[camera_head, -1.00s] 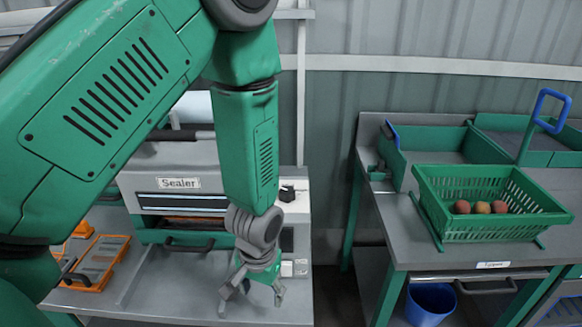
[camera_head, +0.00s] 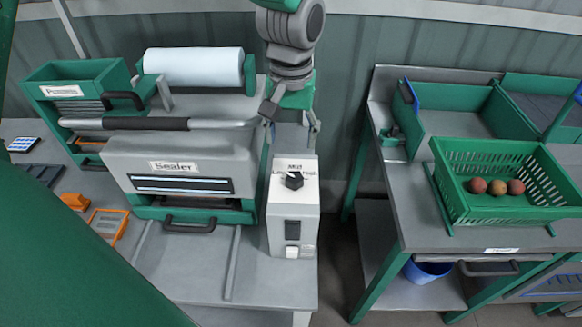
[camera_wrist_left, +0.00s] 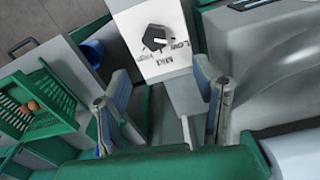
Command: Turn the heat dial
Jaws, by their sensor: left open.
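The heat dial (camera_head: 293,180) is a black knob on the sloping top of a white control box, with small lettering around it. The box (camera_head: 292,217) stands at the right side of the grey sealer (camera_head: 180,160). My left gripper (camera_head: 290,125) is open and empty, behind and above the box, apart from the dial. In the left wrist view the dial (camera_wrist_left: 155,38) shows beyond the two open fingers (camera_wrist_left: 160,100), near the top of the picture. My right gripper is not in view.
To the right, past a gap, a table carries a green crate (camera_head: 500,213) with several round fruits. A blue bin (camera_head: 425,271) is below. The bench front is clear.

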